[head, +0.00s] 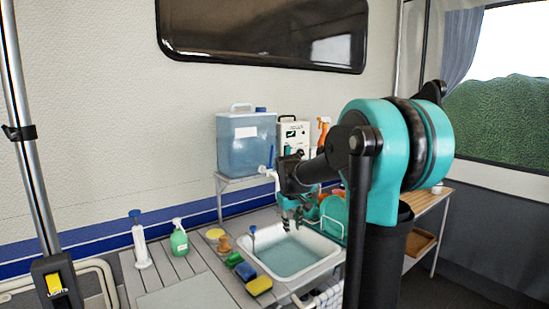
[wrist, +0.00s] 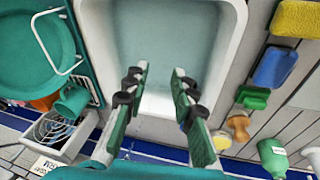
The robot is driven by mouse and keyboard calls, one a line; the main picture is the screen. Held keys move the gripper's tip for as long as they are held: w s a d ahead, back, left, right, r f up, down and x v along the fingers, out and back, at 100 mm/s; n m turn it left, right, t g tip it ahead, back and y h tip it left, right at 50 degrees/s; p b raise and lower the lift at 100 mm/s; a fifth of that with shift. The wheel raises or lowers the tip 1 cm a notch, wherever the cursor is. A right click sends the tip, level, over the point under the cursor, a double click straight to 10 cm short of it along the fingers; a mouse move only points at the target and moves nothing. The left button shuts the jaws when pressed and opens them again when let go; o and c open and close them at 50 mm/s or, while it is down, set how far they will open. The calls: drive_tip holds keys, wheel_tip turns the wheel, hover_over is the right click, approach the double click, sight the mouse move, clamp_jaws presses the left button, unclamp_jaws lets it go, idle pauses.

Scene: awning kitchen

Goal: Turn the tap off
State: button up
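The tap (head: 268,172) is a small white spout with an upright blue lever (head: 271,156), at the lower right front of a blue water container (head: 244,145) in the head view. My gripper (head: 291,222) hangs over the white sink basin (head: 284,256), below and to the right of the tap. In the wrist view my gripper (wrist: 159,72) points into the basin (wrist: 232,62), its two fingers apart with nothing between them. I cannot make out the tap in the wrist view. I cannot tell whether water runs from the spout.
The container stands on a raised shelf (head: 235,184). A white box (head: 290,134) and an orange spray bottle (head: 323,130) stand to its right.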

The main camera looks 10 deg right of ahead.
sight(272, 150)
drive_tip(key=w+d+t, duration=0.1)
drive_tip(key=d, duration=0.1)
drive_tip(key=w+d+r+t+h, duration=0.1)
drive_tip(key=w+d, duration=0.1)
drive_tip(key=w+d+r+t+h, duration=0.1)
drive_tip(key=w+d+t, duration=0.1)
drive_tip(key=shift+w+d+r+n, duration=0.15)
drive_tip(key=shift+d+r+n, duration=0.05)
drive_tip(key=shift+r+n, duration=0.1)
clamp_jaws()
drive_tip(key=w+d+r+n+t+h, duration=0.1)
drive_tip(key=w+d+r+n+t, duration=0.25)
drive_tip(key=r+t, duration=0.35)
wheel_tip(272, 150, up, 8)
drive_tip(key=a+n+t+y, duration=0.2)
drive_tip(key=n+t, duration=0.2)
drive_tip(key=n, duration=0.1)
drive_tip(key=s+a+r+n+t+y, duration=0.2)
drive_tip(key=s+a+n+y, duration=0.3)
drive_tip(key=a+n+y, duration=0.35)
drive_tip(key=x, duration=1.3)
drive_tip(key=shift+w+d+f, duration=0.2)
drive_tip(key=shift+d, duration=0.15)
